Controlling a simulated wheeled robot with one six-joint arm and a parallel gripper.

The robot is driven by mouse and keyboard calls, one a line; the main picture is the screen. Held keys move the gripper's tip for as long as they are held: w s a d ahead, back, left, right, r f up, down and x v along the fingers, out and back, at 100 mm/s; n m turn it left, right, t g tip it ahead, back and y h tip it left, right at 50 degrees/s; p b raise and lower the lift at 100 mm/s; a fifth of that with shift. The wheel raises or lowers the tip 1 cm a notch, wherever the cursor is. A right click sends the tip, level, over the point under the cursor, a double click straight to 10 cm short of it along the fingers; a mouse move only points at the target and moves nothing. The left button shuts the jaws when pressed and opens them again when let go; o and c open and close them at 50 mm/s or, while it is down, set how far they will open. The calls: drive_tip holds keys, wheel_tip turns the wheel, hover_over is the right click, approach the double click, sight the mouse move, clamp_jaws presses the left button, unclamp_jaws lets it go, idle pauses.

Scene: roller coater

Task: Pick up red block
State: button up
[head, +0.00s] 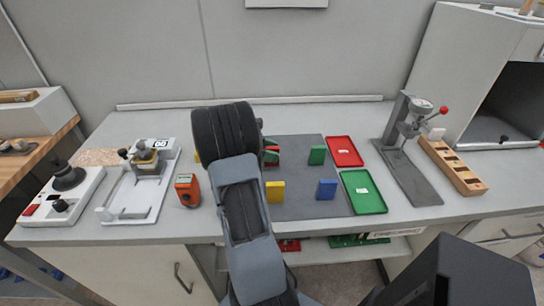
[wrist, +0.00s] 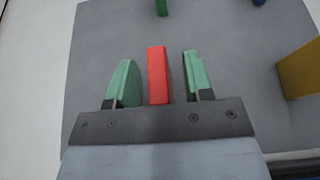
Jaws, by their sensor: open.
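The red block (wrist: 157,75) stands upright on the grey mat in the wrist view, between the two green fingers of my gripper (wrist: 159,80). Gaps show on both sides of the block, so the fingers are open and do not grip it. In the head view the red block (head: 274,155) is mostly hidden behind my arm and gripper (head: 270,147); only a small red part shows. The grey mat (head: 300,208) lies under the blocks.
A green block (head: 317,155), a yellow block (head: 275,191) and a blue block (head: 327,189) stand on the mat. A red tray (head: 345,152) and a green tray (head: 363,192) lie right of it. A grey press (head: 408,165) stands further right. An orange device (head: 187,190) stands left.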

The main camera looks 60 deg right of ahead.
clamp_jaws()
idle(0.5)
